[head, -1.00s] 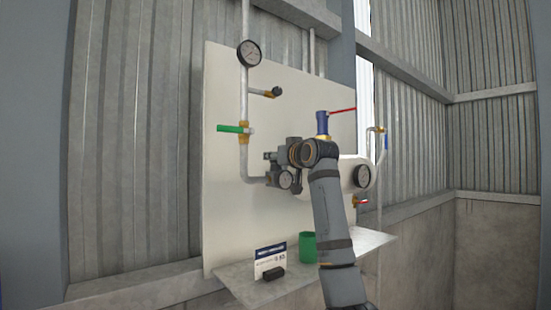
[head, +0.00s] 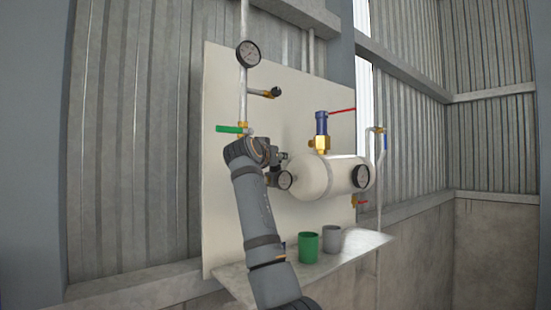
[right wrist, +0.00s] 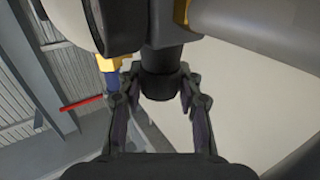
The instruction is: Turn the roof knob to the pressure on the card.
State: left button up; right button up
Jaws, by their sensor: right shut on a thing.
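My right gripper (right wrist: 159,76) is shut on a dark round knob (right wrist: 160,88), with one finger on each side of it in the right wrist view. In the head view my right arm rises from the bottom, and its wrist mostly hides the gripper and the knob. The card is hidden behind my arm. My left gripper is not in view.
A green-handled valve (head: 230,129) sits just above my wrist, with a larger gauge (head: 249,54) higher up. A blue valve with a red lever (head: 342,111) tops the tank. A green cup (head: 308,246) and a grey cup (head: 331,239) stand on the shelf (head: 368,241).

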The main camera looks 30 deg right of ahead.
jog(key=shift+m+g+h, duration=0.3)
jog(key=shift+m+g, duration=0.1)
jog(key=o, duration=1.2)
